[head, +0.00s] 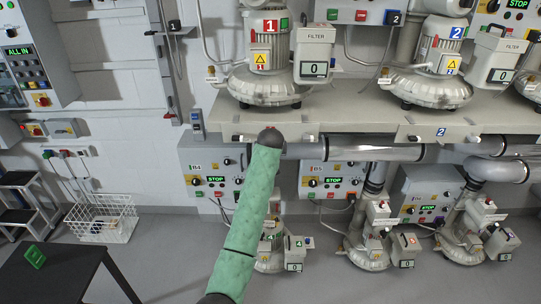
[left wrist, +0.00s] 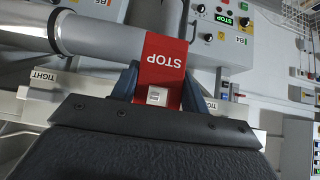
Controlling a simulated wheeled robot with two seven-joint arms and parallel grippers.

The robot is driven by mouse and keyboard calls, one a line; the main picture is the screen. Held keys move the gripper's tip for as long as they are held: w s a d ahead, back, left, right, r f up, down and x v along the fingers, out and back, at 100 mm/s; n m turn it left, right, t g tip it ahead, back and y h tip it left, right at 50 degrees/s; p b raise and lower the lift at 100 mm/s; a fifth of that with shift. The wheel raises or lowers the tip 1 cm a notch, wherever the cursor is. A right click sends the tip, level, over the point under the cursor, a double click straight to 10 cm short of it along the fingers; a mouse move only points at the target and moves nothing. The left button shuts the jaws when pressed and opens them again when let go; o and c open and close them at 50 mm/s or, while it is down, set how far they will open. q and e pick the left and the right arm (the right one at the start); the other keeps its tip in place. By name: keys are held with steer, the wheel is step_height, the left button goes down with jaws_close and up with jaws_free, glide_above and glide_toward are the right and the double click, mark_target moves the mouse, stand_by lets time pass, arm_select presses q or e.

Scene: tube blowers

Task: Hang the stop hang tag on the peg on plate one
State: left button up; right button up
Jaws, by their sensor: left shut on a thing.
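The red stop hang tag (left wrist: 162,66), with white STOP lettering upside down, shows in the left wrist view. My left gripper (left wrist: 158,84) is shut on it, with a blue finger at each side of the tag. In the head view my green-sleeved left arm reaches up to the shelf's front edge below blower 1 (head: 268,52); its dark end hides the fingers and most or all of the tag. Plate one and its peg cannot be made out behind the arm. Plate two (head: 440,133) shows on the shelf's front edge at the right. My right gripper is not in view.
The shelf (head: 350,104) carries several blowers. A silver pipe (head: 350,152) runs under it, above control boxes (head: 331,180) and lower blowers. A white wire basket (head: 103,218) stands on the floor at left. A dark table (head: 75,275) holds a green tag (head: 35,256).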

arm_select(q)
steer(key=shift+w+b, duration=0.45)
steer(key=shift+w, duration=1.6)
steer(key=shift+w+f, duration=0.3)
steer(key=shift+f, duration=0.05)
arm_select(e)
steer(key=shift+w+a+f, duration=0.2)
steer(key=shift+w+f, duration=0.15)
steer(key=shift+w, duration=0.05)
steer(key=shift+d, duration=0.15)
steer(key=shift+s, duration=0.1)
arm_select(q)
steer(key=o, duration=0.8)
steer(key=shift+o, duration=1.2)
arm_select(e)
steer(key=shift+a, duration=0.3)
arm_select(q)
steer(key=shift+s, duration=0.1)
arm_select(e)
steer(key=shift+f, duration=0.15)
